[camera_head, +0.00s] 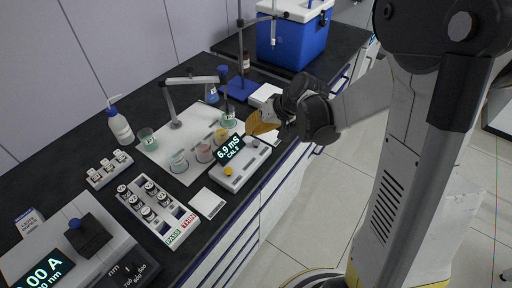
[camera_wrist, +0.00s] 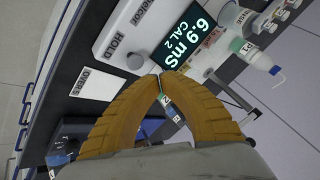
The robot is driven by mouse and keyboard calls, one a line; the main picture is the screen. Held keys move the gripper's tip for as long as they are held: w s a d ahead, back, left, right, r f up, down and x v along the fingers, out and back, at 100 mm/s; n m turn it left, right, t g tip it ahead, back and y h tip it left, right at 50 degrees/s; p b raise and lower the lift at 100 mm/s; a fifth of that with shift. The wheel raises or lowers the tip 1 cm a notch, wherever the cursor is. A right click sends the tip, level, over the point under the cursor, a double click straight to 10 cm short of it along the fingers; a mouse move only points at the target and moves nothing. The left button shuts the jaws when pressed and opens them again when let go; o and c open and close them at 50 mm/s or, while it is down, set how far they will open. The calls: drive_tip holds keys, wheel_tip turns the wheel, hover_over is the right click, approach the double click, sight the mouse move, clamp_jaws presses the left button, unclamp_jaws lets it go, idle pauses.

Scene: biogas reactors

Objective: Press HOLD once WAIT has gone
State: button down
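The conductivity meter (camera_head: 240,170) is a pale box on the bench, and its dark display (camera_head: 229,150) reads "6.9 mS" over "CAL 2". The same display (camera_wrist: 187,38) shows in the wrist view; the word WAIT is not on it. The HOLD label (camera_wrist: 119,42) is printed on the meter's panel, with a round grey button (camera_wrist: 135,61) beside it. My gripper (camera_wrist: 160,76) has its yellow fingers brought together at the tips, with nothing seen between them. The tips appear close to the grey button; the gap is unclear. In the head view my gripper (camera_head: 252,128) is over the meter's far end.
A white tray (camera_head: 179,159) with several beakers lies behind the meter. A vial rack (camera_head: 165,225) with PASS and THIN labels and a white card (camera_head: 208,203) are nearer. A stand with a blue base (camera_head: 238,90) and a blue cooler (camera_head: 290,42) stand farther back.

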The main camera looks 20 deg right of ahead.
sight(253, 141)
drive_tip(key=shift+f+b, duration=0.35)
drive_tip(key=shift+f, duration=0.5)
drive_tip(key=shift+f, duration=0.15)
idle(0.7)
drive_tip(key=shift+f+b, duration=0.3)
drive_tip(key=shift+b, duration=0.15)
drive_tip(key=shift+f+b, duration=0.8)
drive_tip(key=shift+f, duration=0.1)
idle(0.7)
drive_tip(key=shift+r, duration=0.15)
drive_tip(key=shift+r+p, duration=1.05)
drive_tip(key=shift+r, duration=0.2)
drive_tip(key=shift+r+p, duration=1.9)
drive_tip(key=shift+r, duration=0.6)
